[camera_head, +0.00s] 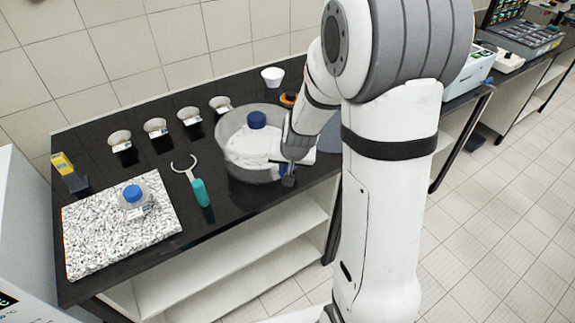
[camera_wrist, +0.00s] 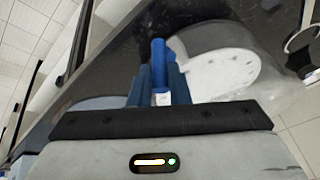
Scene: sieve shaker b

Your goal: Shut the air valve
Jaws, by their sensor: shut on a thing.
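A blue handle (camera_wrist: 159,52), which looks like the air valve, stands between the two dark blue fingers of my gripper (camera_wrist: 163,84) in the wrist view. My gripper is shut on it. In the head view my gripper (camera_head: 289,178) is at the front right side of a round translucent vessel (camera_head: 238,165) with a blue knob (camera_head: 257,120) on top. A bit of blue shows beside the fingers there. The valve's base and its exact turn are mostly hidden by my gripper and arm.
Several small white dishes (camera_head: 155,127) line the back of the black bench (camera_head: 105,168). A teal-handled ring tool (camera_head: 201,192) lies left of the vessel. A speckled slab (camera_head: 95,235) holds a blue-capped jar (camera_head: 134,197). A white cup (camera_head: 272,77) stands behind the vessel.

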